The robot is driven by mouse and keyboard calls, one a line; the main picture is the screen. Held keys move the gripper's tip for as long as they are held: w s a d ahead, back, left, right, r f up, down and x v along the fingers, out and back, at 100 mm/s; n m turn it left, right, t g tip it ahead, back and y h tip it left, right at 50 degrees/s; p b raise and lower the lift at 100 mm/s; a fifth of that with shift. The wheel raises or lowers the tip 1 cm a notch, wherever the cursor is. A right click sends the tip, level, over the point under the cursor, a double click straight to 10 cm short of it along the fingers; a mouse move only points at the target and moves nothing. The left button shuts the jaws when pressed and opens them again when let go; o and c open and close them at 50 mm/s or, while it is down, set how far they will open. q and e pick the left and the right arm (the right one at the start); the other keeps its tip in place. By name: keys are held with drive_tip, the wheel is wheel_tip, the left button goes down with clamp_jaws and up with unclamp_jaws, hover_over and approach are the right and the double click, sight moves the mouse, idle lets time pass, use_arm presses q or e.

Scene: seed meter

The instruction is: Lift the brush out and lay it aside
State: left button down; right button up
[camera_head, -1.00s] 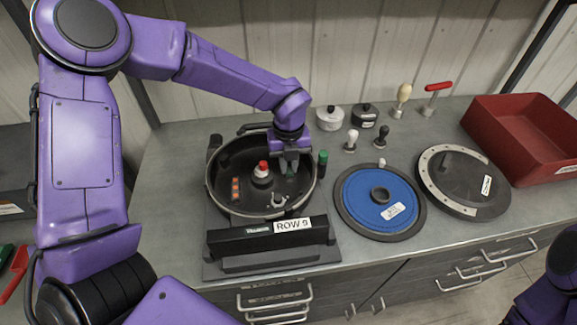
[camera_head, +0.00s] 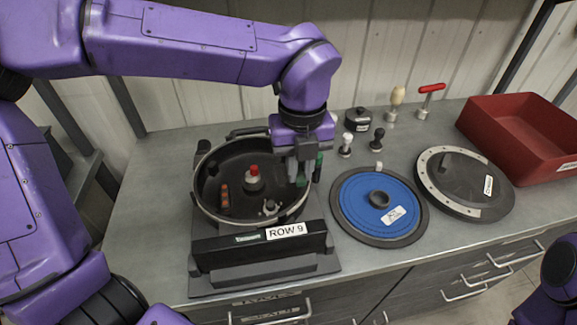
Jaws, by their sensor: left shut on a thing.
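The seed meter's round black housing (camera_head: 222,165) stands open on the bench behind a "ROW 9" label. Inside are a red-topped white knob (camera_head: 253,176), a strip with orange-red marks (camera_head: 224,197) and a small metal knob (camera_head: 269,207). My left gripper (camera_head: 302,172) points down over the housing's right side. It is shut on a small dark-green piece, apparently the brush (camera_head: 301,182), mostly hidden by the fingers. I cannot tell its exact clearance from the rim. A green-topped post (camera_head: 318,164) stands just right of the gripper. My right gripper is out of view.
Right of the meter lie a blue disc (camera_head: 353,196) and a dark round cover (camera_head: 452,170). A red bin (camera_head: 520,125) is at far right. Behind are white (camera_head: 346,143) and black (camera_head: 377,138) knobs, a black pot (camera_head: 357,121) and two handled tools. Bare bench lies left.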

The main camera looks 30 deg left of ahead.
use_arm(q)
drive_tip(key=shift+s+d+r, duration=0.55)
drive_tip(key=shift+s+d, duration=0.3)
drive_tip(key=shift+r, duration=0.1)
wheel_tip(320, 180, up, 7)
drive_tip(key=p, duration=0.5)
idle(0.3)
